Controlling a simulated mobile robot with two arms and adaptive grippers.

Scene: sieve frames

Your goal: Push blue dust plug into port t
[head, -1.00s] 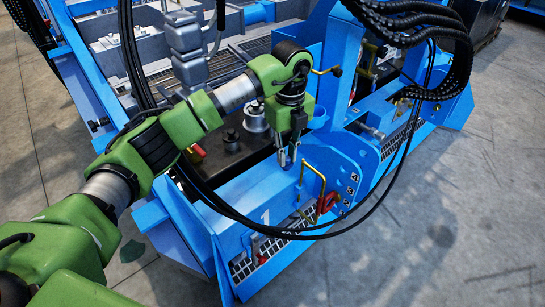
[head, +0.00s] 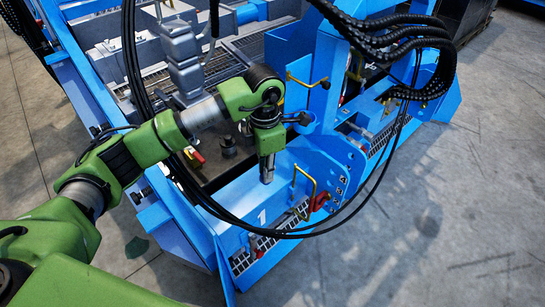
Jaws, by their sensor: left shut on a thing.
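My left gripper (head: 267,178) points straight down in the head view, low over the blue panel marked 1 (head: 285,210). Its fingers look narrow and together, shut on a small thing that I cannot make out. I cannot pick out the blue dust plug against the blue machine. No port lettered t can be read; the area right under the fingertips is too small to judge, and I cannot tell whether they touch the panel. My right gripper is not in view.
A yellow bent handle (head: 305,186) and a red part (head: 322,200) stand just right of the gripper. A black hose (head: 290,236) loops in front of the panel. Dark cable chains (head: 385,30) hang at upper right. Grey floor (head: 420,220) is clear at right.

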